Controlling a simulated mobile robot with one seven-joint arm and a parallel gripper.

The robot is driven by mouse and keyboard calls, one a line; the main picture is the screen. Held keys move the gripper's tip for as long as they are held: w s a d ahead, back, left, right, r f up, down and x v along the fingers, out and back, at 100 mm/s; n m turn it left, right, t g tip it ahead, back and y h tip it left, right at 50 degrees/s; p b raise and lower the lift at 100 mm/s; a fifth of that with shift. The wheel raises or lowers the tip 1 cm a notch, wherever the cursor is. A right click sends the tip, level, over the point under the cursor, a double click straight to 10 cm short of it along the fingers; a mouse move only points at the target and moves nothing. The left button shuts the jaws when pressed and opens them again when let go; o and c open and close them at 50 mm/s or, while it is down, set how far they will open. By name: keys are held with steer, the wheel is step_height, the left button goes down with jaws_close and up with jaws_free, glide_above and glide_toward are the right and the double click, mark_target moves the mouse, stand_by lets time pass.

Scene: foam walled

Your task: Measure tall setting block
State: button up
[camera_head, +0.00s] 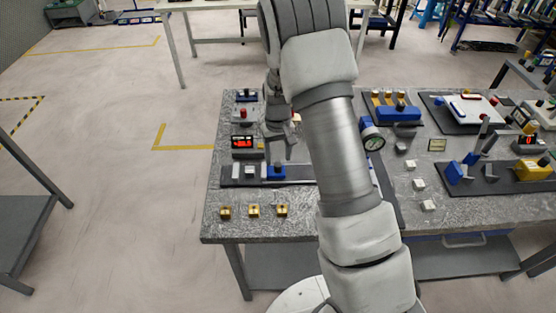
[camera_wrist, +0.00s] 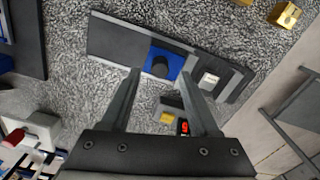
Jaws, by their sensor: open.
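My gripper (camera_head: 278,145) is open and empty, pointing down over the measuring station at the table's left side. In the wrist view its two fingers (camera_wrist: 163,72) are spread, with a blue carriage with a black knob (camera_wrist: 160,66) seen beyond and between their tips. The carriage (camera_head: 277,171) sits on a dark and grey rail (camera_wrist: 115,40). A small white block (camera_wrist: 208,79) is on the rail beside the carriage; it also shows in the head view (camera_head: 250,170). A red digital display (camera_head: 243,141) stands behind the rail. No label shows which block is the tall setting block.
Several brass blocks (camera_head: 253,210) stand along the table's front left edge. White blocks (camera_head: 419,184) and a round dial gauge (camera_head: 372,139) are right of my arm. Other fixtures (camera_head: 398,112) fill the right side. My arm hides the table's middle.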

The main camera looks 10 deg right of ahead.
mark_target(273, 169)
steer(key=shift+f, duration=1.25)
